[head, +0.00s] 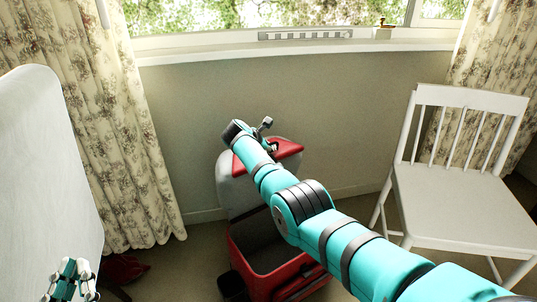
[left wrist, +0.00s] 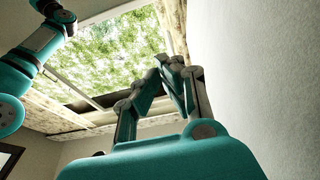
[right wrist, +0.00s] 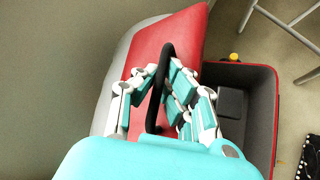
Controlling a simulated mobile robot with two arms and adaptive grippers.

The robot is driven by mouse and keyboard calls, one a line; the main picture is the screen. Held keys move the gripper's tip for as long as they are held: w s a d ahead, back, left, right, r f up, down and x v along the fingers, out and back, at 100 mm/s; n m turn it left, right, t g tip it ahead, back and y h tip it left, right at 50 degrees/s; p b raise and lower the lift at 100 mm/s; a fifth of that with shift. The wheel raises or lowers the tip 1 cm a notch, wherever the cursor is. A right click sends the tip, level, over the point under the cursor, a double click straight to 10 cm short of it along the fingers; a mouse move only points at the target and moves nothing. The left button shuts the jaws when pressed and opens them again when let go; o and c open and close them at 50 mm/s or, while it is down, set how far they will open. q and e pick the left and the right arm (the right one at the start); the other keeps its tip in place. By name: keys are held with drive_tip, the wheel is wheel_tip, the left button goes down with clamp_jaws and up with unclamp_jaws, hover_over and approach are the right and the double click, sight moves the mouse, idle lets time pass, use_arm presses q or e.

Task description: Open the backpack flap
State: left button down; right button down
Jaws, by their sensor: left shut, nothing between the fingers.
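The backpack, a red and grey case (head: 234,262), stands on the floor below the window with its dark inside showing. Its flap (head: 230,190), grey with a red end, is raised at the back, towards the wall. In the right wrist view the red flap face (right wrist: 186,38) carries a black loop handle (right wrist: 166,55). My right gripper (right wrist: 162,68) has its fingers on either side of this loop; the grip is unclear. My right arm hides much of the case in the head view. My left gripper (head: 73,268) is shut and empty, low at the left, far from the case.
A white chair (head: 465,205) stands right of the case. A pale upright panel (head: 45,150) is close at the left, near my left gripper. Floral curtains (head: 105,120) flank the window. A dark red item (head: 122,268) lies on the floor at left.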

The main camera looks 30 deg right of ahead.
drive_tip(key=shift+w+r+b, duration=0.3)
drive_tip(key=shift+w+b, duration=0.25)
drive_tip(key=shift+w, duration=0.1)
use_arm(q)
drive_tip(key=s+r+t+h, duration=0.1)
drive_tip(key=s+r+t, duration=0.2)
drive_tip(key=r, duration=0.3)
drive_tip(key=shift+s+t+h, duration=0.15)
drive_tip(key=shift+t+h, duration=0.25)
drive_tip(key=shift+t, duration=0.3)
use_arm(e)
drive_tip(key=shift+w, duration=0.1)
use_arm(q)
drive_tip(key=shift+a, duration=0.1)
use_arm(e)
drive_tip(key=c, duration=1.4)
unclamp_jaws()
drive_tip(key=shift+r, duration=0.1)
use_arm(q)
drive_tip(key=shift+y, duration=0.3)
use_arm(e)
drive_tip(key=shift+a, duration=0.1)
drive_tip(key=shift+f, duration=0.25)
drive_tip(key=v, duration=1.2)
